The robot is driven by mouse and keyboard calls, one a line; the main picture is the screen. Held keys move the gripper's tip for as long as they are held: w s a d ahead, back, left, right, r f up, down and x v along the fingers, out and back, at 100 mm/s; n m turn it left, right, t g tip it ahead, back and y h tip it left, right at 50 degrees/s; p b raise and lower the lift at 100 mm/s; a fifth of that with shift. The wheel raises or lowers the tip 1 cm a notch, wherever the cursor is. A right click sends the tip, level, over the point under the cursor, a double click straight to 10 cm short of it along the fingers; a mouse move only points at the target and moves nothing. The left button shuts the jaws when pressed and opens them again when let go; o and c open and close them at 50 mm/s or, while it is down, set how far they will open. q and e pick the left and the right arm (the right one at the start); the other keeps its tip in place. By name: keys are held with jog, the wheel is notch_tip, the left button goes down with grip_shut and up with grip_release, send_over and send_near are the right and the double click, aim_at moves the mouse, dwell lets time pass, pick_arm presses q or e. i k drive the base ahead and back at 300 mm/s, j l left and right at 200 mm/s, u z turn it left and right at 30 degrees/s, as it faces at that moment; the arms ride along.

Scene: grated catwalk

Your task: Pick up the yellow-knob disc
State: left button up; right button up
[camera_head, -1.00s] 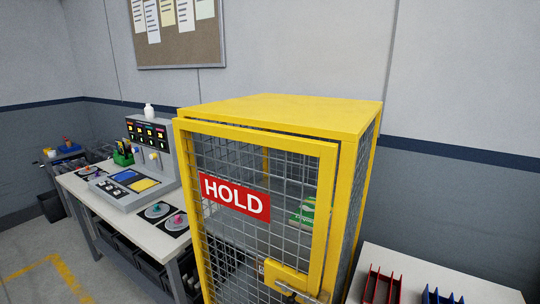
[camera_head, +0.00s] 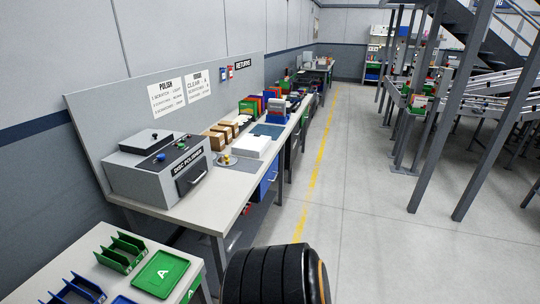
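A small item with a yellow top (camera_head: 226,159) sits on a grey mat (camera_head: 241,164) on the long bench, just right of the disc polisher. It is too small to tell for sure whether it is the yellow-knob disc. The disc polisher (camera_head: 150,176) is a grey box with a blue knob and a black-framed front with a handle. Neither of my grippers shows in this view.
The long bench (camera_head: 185,212) runs away along the wall, with a white box (camera_head: 251,145), brown boxes and colored bins. A nearer table holds a green tray (camera_head: 160,273) and racks. Open floor (camera_head: 350,200) lies right, before grey stair posts (camera_head: 432,125).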

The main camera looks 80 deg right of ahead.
aim_at(226, 160)
jog(key=z, duration=2.3)
jog(key=i+l+u, duration=0.15)
jog(key=u, duration=0.25)
jog(key=i+l+u, duration=0.1)
jog(key=u, duration=0.3)
jog(key=l+u, duration=0.25)
jog(key=u, duration=0.15)
jog(key=i, duration=0.05)
